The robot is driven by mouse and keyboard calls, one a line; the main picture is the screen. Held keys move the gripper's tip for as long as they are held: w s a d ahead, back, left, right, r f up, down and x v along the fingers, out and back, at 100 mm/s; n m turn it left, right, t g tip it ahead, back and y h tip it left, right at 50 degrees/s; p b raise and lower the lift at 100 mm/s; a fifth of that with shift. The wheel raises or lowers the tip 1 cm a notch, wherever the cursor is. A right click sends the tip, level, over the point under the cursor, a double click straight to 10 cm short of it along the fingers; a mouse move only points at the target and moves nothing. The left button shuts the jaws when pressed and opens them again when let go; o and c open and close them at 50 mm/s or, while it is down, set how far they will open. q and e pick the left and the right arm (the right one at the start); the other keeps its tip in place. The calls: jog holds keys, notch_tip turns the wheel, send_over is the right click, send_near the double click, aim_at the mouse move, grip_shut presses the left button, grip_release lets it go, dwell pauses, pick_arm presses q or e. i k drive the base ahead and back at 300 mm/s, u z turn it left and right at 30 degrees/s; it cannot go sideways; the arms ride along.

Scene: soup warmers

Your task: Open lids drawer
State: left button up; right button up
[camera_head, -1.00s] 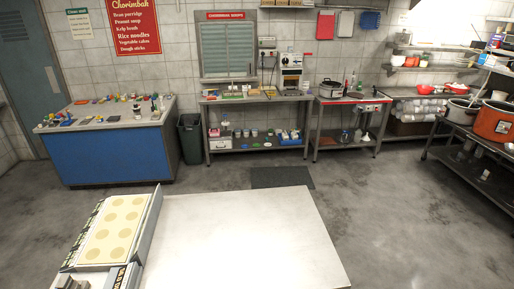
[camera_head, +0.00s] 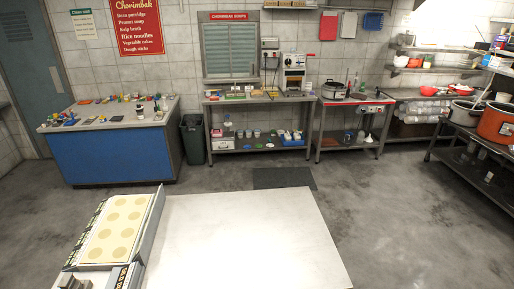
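I cannot make out a lids drawer for certain in the head view. Close in front is a pale, bare, flat top (camera_head: 235,240). Along its left side lies a shallow pale-yellow panel (camera_head: 113,235) with several round marks and raised dark-and-light edging. I cannot tell whether any drawer is beneath this top, as its front is out of frame. Neither of my grippers shows.
A blue-fronted counter (camera_head: 115,157) with many small objects stands at the left, beside a dark bin (camera_head: 193,139). Metal work tables (camera_head: 262,148) line the back wall. A rack with large pots (camera_head: 495,122) stands at the right. Grey floor (camera_head: 395,215) between is clear.

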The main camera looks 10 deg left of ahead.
aim_at(217, 146)
jog(key=z, duration=1.75)
jog(key=i, duration=3.25)
jog(key=u, duration=2.4)
jog(key=i, duration=2.25)
